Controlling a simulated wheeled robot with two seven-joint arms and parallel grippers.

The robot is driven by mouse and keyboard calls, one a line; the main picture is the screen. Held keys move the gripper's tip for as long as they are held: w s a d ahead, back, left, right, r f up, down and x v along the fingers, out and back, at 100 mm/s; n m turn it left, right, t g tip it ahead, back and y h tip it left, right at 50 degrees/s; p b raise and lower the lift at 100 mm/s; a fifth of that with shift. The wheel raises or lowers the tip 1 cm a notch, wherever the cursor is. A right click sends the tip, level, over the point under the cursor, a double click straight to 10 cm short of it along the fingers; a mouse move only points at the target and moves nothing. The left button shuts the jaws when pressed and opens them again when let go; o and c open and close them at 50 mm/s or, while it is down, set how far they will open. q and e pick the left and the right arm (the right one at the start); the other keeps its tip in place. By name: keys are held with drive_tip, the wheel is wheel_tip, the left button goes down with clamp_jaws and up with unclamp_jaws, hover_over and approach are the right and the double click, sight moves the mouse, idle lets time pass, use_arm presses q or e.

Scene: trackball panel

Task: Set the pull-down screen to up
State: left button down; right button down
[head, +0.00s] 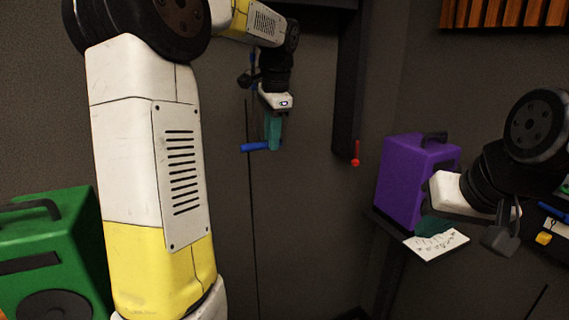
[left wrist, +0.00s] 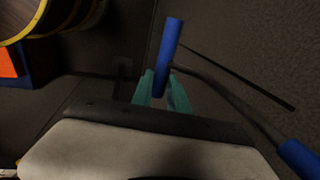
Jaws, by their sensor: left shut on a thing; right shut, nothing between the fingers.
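My left gripper (head: 272,146) has teal fingers pointing down and is shut on a blue handle (head: 254,147) in front of the dark wall. In the left wrist view the blue handle (left wrist: 170,45) stands between the teal fingers (left wrist: 161,93). A bent grey rod (left wrist: 225,93) leads from near it to a second blue grip (left wrist: 299,157) at lower right, like a crank. My right gripper (head: 436,227) is shut and empty, just above a white card. I cannot clearly make out the pull-down screen itself.
A purple case (head: 405,180) stands on a dark shelf, with the white card (head: 437,246) in front. A green case (head: 50,260) is at lower left. A dark post (head: 348,90) has a red knob (head: 355,155) at its lower end. The wall below my left gripper is clear.

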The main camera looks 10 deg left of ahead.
use_arm(q)
drive_tip(key=shift+r, duration=1.85)
drive_tip(key=c, duration=1.3)
unclamp_jaws()
drive_tip(key=shift+r, duration=0.1)
wheel_tip(320, 180, up, 7)
drive_tip(key=s, duration=0.1)
drive_tip(key=shift+s+d+r, duration=0.15)
drive_tip(key=shift+d+r, duration=0.05)
drive_tip(key=shift+d, duration=0.25)
